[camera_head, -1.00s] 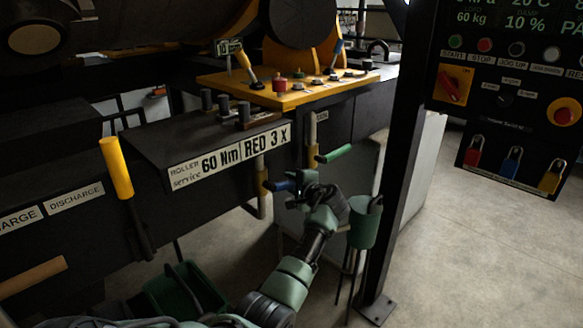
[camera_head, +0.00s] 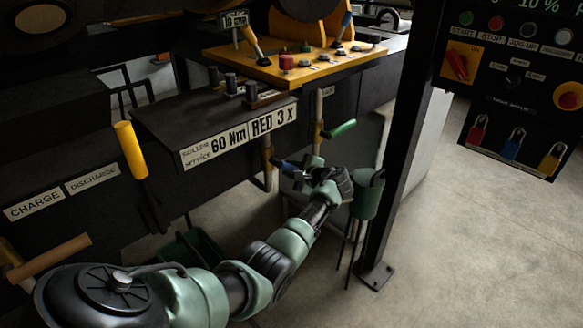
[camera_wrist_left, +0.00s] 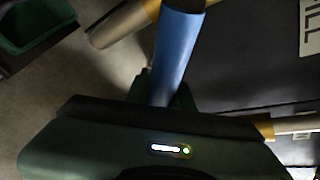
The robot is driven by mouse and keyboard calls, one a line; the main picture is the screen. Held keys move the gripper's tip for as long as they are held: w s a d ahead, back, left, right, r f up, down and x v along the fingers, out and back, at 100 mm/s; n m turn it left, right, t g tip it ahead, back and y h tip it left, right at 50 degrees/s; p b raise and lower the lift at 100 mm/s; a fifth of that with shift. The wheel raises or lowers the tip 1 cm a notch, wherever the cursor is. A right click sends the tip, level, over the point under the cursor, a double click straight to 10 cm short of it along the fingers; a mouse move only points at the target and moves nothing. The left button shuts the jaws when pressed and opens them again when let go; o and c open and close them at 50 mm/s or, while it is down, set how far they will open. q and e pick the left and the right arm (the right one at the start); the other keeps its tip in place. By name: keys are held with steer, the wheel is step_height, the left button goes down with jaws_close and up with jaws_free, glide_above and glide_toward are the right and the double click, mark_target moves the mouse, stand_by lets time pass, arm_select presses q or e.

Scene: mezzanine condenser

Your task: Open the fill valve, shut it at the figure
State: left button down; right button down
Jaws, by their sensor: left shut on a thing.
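A blue valve handle (camera_head: 288,167) sticks out to the right from a brass-coloured pipe (camera_head: 268,165) below the dark cabinet. My left gripper (camera_head: 303,173) is at this handle and shut on it. In the left wrist view the blue handle (camera_wrist_left: 178,50) runs down between the jaws of the gripper (camera_wrist_left: 163,108), and its lower end is hidden there. A green valve handle (camera_head: 340,129) sits on a second pipe, up and to the right, apart from the gripper. I cannot read a fill figure on any gauge. My right gripper is not in view.
A green bucket-like holder (camera_head: 366,194) stands on thin legs just right of my gripper, beside a dark post (camera_head: 400,145). A yellow control ledge (camera_head: 300,62) and the dark cabinet sit above. A green bin (camera_head: 190,255) is on the floor behind my arm. Floor is clear at right.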

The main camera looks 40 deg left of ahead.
mark_target(289, 167)
arm_select(q)
steer(key=c, duration=1.2)
jaws_free()
steer(key=v, duration=0.7)
steer(key=shift+d, duration=0.4)
steer(key=shift+s+r, duration=0.1)
steer(key=shift+s, duration=0.05)
